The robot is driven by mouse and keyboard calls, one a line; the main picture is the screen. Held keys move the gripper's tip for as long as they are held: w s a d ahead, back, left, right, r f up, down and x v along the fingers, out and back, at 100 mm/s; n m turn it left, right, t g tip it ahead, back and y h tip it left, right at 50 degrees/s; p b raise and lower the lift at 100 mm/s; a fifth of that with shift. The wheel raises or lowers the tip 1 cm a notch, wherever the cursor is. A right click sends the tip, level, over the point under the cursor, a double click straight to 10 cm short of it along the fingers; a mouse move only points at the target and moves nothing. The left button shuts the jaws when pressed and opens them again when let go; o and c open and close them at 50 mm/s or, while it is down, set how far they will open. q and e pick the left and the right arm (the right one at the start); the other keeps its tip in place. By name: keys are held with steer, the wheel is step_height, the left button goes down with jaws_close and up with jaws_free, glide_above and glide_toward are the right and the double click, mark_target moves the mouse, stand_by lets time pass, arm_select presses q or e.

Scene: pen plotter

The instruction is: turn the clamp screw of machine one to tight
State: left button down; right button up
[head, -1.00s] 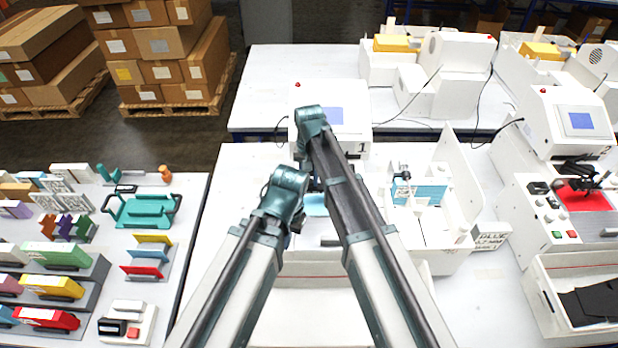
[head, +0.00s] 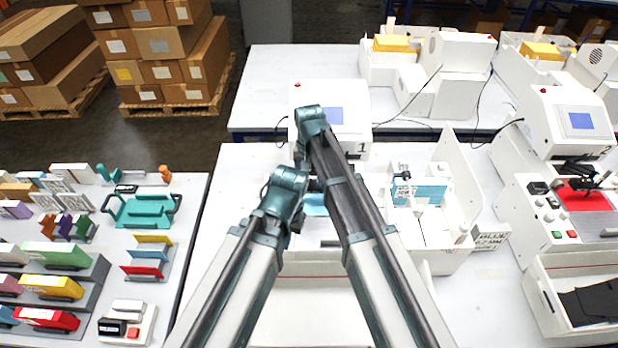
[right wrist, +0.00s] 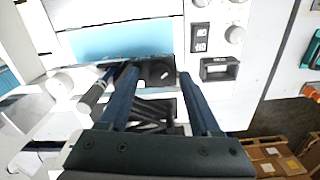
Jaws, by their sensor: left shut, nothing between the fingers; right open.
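Machine one (head: 345,92) is the white plotter with a blue screen and the number 1, behind my arms in the head view. My right gripper (right wrist: 158,74) is open in the right wrist view, its two blue fingers on either side of a black knob (right wrist: 157,71), which looks like the clamp screw. I cannot tell whether the fingers touch it. A dark and silver pen-like cylinder (right wrist: 94,96) lies beside the left finger. A light blue sheet (right wrist: 120,40) lies beyond. My left gripper (head: 297,224) is shut and empty, low beside the right arm, largely hidden by my arm links.
A white panel with a switch (right wrist: 200,38) and round knobs is right of the fingers. In the head view, a white open box (head: 440,225) stands right of machine one, and machine two (head: 570,120) farther right. Parts and a teal tray (head: 145,210) cover the left table.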

mark_target(309, 181)
steer(key=shift+r, duration=0.1)
step_height(309, 181, up, 14)
steer(key=p, duration=1.3)
steer(key=shift+p, duration=0.4)
steer(key=shift+f, duration=0.2)
